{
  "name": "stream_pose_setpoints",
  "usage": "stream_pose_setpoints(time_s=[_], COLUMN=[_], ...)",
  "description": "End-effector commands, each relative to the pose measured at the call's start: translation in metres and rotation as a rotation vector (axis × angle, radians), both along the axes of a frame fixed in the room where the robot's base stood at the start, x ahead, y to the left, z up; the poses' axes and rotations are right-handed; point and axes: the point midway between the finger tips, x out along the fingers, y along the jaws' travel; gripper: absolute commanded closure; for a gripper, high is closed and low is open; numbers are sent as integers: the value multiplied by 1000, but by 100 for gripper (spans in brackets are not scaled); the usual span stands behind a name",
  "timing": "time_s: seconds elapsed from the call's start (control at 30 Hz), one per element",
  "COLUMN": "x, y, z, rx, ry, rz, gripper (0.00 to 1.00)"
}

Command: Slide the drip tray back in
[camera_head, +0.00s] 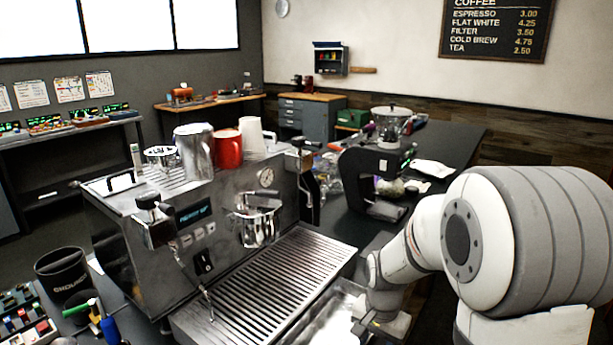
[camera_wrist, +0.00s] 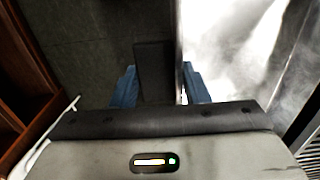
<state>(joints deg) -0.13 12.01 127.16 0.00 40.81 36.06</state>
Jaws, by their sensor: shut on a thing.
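The drip tray (camera_head: 326,316) is a shiny metal pan at the bottom of the head view, in front of and below the slotted grate (camera_head: 275,285) of the espresso machine (camera_head: 165,225). It sticks out from the machine's front. My gripper (camera_head: 372,322) is low at the tray's near right end. In the wrist view the bright tray inside (camera_wrist: 225,50) fills the right side. The blue fingers of my gripper (camera_wrist: 160,86) stand on both sides of a dark handle-like block and the tray's front wall. My gripper is shut on the drip tray. My arm hides part of it.
A black grinder (camera_head: 375,180) stands on the dark counter right of the machine. A metal pitcher (camera_head: 194,152) and a red cup (camera_head: 227,150) stand on top of the machine. A black knock bin (camera_head: 65,272) and tools are at the left.

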Motion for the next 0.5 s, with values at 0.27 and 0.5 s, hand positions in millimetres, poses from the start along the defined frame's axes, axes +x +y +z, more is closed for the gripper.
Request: stream_pose_setpoints(time_s=[0.27, 0.5], x=[10, 18], y=[14, 25], z=[0, 0], rx=[0, 0], ry=[0, 0], rz=[1, 1], gripper=[95, 95])
